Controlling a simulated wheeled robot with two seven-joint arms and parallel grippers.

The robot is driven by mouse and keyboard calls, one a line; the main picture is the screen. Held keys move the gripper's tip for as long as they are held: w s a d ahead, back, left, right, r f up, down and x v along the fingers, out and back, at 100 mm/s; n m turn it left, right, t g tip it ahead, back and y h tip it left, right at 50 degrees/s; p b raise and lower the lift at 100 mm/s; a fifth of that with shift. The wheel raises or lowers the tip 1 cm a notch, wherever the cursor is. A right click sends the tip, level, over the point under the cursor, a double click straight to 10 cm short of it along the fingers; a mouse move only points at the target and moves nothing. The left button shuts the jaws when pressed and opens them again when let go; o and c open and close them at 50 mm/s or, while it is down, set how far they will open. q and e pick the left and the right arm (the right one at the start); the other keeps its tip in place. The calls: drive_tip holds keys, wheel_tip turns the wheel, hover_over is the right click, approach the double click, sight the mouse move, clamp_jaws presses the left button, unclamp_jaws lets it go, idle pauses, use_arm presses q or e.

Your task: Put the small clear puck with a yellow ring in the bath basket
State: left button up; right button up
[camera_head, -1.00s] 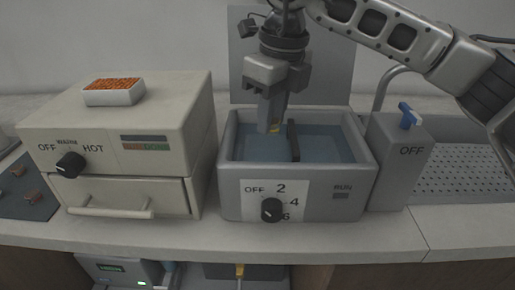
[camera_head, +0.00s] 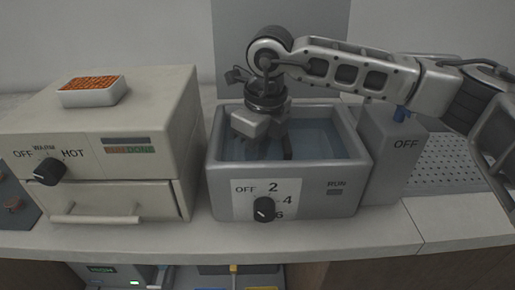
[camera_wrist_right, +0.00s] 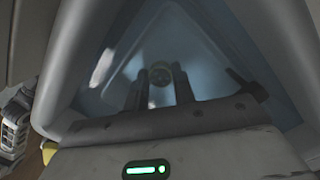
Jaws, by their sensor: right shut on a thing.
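My right gripper (camera_head: 262,152) reaches straight down into the grey water bath (camera_head: 348,200); its fingertips are below the front rim and hidden in the head view. In the right wrist view the gripper (camera_wrist_right: 159,92) is shut on the small clear puck (camera_wrist_right: 160,74), which shows as a pale round shape between the fingertips. Its yellow ring is hard to make out there. A dark upright bar (camera_head: 287,142) stands in the bath just right of the gripper and shows in the wrist view (camera_wrist_right: 244,84); the rest of the basket cannot be made out. My left gripper is not in view.
A beige oven (camera_head: 150,115) with a drawer stands left of the bath, with a white dish of orange grains (camera_head: 94,90) on top. The bath's dial (camera_head: 264,209) faces front.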

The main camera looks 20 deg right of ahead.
drive_tip(key=shift+f, duration=0.1)
drive_tip(key=o, duration=1)
drive_tip(key=r, duration=0.8)
drive_tip(key=s+d+r, duration=0.1)
drive_tip(key=r, duration=0.3)
drive_tip(key=shift+r, duration=0.1)
